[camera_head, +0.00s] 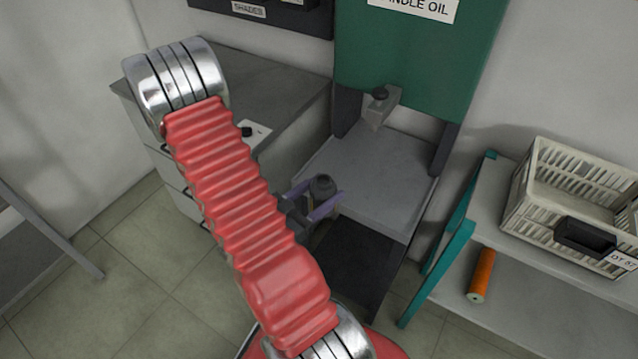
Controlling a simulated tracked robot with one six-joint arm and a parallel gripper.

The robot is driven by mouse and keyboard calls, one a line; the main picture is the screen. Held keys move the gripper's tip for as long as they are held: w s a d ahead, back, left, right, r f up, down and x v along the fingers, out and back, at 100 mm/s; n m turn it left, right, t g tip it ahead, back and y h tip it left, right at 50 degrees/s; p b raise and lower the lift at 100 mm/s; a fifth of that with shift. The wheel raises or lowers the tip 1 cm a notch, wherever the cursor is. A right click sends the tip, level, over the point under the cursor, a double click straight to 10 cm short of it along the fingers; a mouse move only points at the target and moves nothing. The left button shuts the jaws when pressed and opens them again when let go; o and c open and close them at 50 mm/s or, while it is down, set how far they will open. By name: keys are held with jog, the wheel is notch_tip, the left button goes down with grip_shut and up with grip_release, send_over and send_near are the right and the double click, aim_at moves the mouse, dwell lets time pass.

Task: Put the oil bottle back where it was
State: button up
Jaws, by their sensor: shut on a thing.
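My gripper (326,203), with purple fingers, is shut on a dark grey round-topped thing, which looks like the oil bottle (323,186). Only its top shows; its lower part is hidden by the fingers. The gripper is over the near left edge of a grey shelf (385,175) under a green cabinet (418,75) labelled "...NDLE OIL". I cannot tell whether the bottle touches the shelf. A grey tap (381,108) with a dark knob sticks out below the cabinet. My red arm covers much of the middle.
A grey-topped drawer unit (275,75) stands left of the cabinet, with a small white plate on it. At right, a teal-framed shelf (478,212) bears a cream crate (540,190); an orange roll (482,275) lies on its lower level. A dark panel (355,265) lies below the grey shelf.

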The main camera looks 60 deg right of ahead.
jog(key=w+a+r+n+t+y, duration=0.1)
jog(key=w+a+n+t, duration=0.3)
jog(key=w, duration=0.5)
jog(key=w+a+r+n+t, duration=0.1)
jog(key=w+n+t, duration=0.2)
jog(key=w+t, duration=0.55)
jog(key=w+a+n+t+y, duration=0.1)
jog(key=w+a+n+t, duration=0.25)
jog(key=w, duration=0.65)
jog(key=w+a+r+n+t+y, duration=0.2)
jog(key=w+a+y, duration=0.3)
jog(key=a, duration=0.4)
jog(key=w+a+r+n+t+y, duration=0.2)
jog(key=w+a+n+y, duration=0.3)
jog(key=a, duration=0.5)
jog(key=w+a+r+n+t+y, duration=0.3)
jog(key=w+a+n+t+y, duration=0.1)
jog(key=a, duration=0.5)
jog(key=shift+w+a+y, duration=0.25)
jog(key=shift+w+y, duration=0.25)
jog(key=shift+w, duration=0.3)
jog(key=shift+s+d+n, duration=0.1)
jog(key=shift+s+n, duration=0.05)
jog(key=shift+n, duration=0.1)
